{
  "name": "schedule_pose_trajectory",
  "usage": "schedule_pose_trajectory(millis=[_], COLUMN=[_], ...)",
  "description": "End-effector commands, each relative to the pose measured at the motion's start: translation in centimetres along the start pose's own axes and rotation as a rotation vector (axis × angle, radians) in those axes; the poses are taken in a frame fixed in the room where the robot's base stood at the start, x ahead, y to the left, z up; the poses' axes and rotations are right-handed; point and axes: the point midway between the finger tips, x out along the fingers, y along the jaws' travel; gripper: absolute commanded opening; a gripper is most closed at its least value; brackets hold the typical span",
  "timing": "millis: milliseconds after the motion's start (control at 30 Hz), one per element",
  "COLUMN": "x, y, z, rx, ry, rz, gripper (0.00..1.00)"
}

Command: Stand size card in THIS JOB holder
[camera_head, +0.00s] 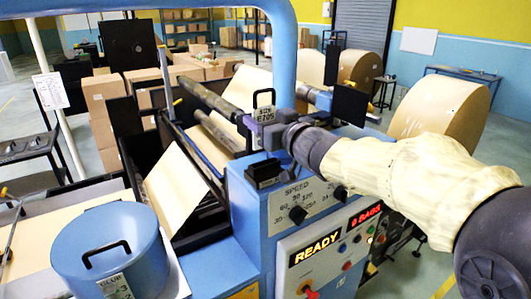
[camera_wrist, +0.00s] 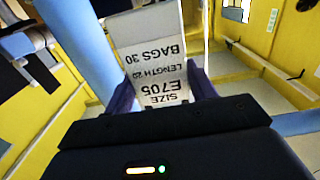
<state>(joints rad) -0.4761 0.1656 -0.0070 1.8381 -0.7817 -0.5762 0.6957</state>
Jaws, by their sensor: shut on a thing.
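The size card (camera_head: 264,114) is pale with a black loop handle on top and reads "SIZE E705". In the wrist view the card (camera_wrist: 158,62) appears upside down, with lines for length and bags. My gripper (camera_wrist: 161,90) is shut on the card, one purple finger on each side. In the head view my gripper (camera_head: 277,136) holds the card above the blue machine console. A black slotted holder (camera_head: 265,172) sits empty on the console top, below and close to the card. No "THIS JOB" lettering is readable on it.
The console panel (camera_head: 303,207) has speed knobs and lit READY and BAGS displays. A blue glue pot (camera_head: 110,252) stands at the lower left. Rollers and kraft sheet (camera_head: 175,195) lie left of the console. A blue tube (camera_head: 282,55) arches above, near the card.

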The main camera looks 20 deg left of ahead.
Motion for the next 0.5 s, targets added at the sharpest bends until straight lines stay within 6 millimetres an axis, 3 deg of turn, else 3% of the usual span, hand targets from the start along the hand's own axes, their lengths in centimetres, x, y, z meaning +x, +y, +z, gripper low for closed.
schedule_pose_trajectory(millis=[167, 500], x=[0.1, 0.1], y=[-0.1, -0.2], z=[2.4, 2.8], rx=[0.002, 0.000], ry=[-0.001, 0.000], rz=[-0.002, -0.003], gripper=[0.34, 0.34])
